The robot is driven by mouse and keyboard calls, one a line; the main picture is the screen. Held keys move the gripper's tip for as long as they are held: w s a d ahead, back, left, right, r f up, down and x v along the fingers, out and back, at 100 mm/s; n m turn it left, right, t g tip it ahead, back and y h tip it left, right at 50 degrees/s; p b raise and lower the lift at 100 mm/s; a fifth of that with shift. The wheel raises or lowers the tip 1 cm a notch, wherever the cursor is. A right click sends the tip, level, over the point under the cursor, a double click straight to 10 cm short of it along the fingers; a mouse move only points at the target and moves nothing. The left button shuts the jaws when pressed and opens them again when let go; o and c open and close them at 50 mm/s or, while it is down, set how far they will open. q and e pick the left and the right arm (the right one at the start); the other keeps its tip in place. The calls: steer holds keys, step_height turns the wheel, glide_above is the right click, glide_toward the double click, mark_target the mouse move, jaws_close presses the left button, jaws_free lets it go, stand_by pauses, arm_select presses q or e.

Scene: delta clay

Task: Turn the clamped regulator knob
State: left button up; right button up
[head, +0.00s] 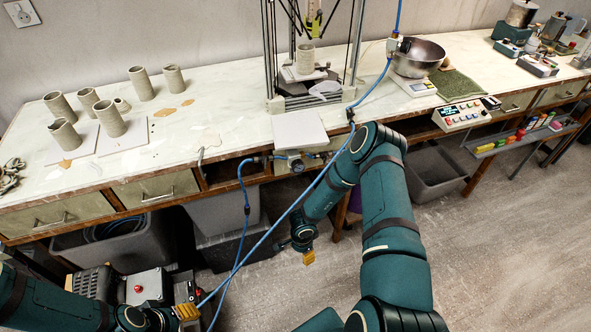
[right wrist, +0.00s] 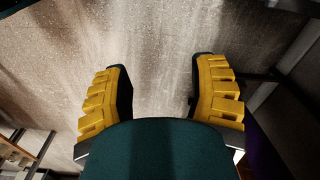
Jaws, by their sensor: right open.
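The regulator (head: 296,163), a small metal body with a dark round part, sits at the front edge of the workbench below a white plate, with blue hose beside it. Its knob is too small to make out clearly. My right gripper (head: 309,257) hangs below and in front of the bench edge, well apart from the regulator. In the right wrist view my right gripper (right wrist: 158,78) is open and empty, with only floor between its yellow fingers. My left gripper (head: 186,312) is low at the bottom left, away from the regulator; its finger gap is not clear.
A blue hose (head: 283,217) runs diagonally past my right arm. Clay cylinders (head: 109,119) stand on the bench (head: 220,107) at left. A metal bowl (head: 418,58) and button box (head: 461,115) are at right. Grey bins (head: 222,212) stand under the bench.

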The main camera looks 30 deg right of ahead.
step_height(320, 180, up, 8)
steer(key=w+a+m+t+y, duration=0.2)
steer(key=w+m+t+y, duration=0.1)
steer(key=m+t+y, duration=0.45)
steer(key=d+r+m+t+h, duration=0.4)
steer(key=d+r+m+t, duration=0.55)
steer(key=d+r, duration=0.3)
steer(key=shift+n+t, duration=0.3)
steer(key=shift+n, duration=0.1)
steer(key=w, duration=0.4)
steer(key=w+a, duration=0.1)
steer(key=w, duration=0.4)
steer(key=w+a, duration=0.1)
steer(key=w, duration=0.4)
steer(key=shift+w+f, duration=0.2)
jaws_close()
